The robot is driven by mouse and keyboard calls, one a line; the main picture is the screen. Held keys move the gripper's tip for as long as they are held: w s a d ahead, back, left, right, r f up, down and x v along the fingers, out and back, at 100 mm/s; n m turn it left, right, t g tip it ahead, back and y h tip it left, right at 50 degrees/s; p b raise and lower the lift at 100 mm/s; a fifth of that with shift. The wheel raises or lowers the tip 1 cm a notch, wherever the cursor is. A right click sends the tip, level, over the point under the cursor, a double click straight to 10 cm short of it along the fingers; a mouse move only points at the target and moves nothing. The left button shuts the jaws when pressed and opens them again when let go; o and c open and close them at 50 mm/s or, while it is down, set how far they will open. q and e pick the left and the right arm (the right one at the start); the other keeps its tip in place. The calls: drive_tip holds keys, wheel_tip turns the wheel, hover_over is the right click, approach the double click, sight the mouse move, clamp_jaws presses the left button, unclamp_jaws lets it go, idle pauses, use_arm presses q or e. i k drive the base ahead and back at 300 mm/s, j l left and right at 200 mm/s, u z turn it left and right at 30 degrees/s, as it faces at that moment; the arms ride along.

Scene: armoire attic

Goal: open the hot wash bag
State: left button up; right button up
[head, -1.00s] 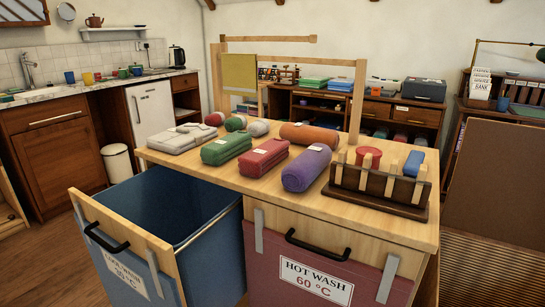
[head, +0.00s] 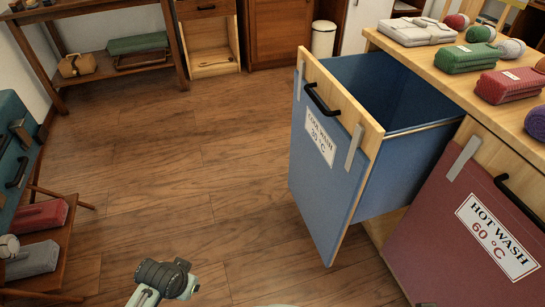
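The hot wash bag (head: 455,225) is at the right in the head view, with a dark red front, a white "HOT WASH 60 °C" label (head: 497,238) and a black bar handle (head: 522,203), partly cut off by the right edge. Its front sits in against the bench, shut. The blue wash bag (head: 325,190) beside it, on the left, is pulled out and open at the top, with its own black handle (head: 320,100).
Rolled and folded textiles, such as a green roll (head: 468,58) and a red roll (head: 510,86), lie on the bench top. The open blue bag juts into the floor space. The wooden floor (head: 200,170) left of it is clear. A low shelf (head: 45,240) stands at left.

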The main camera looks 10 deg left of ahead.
sight(472, 234)
drive_tip(key=z, duration=1.3)
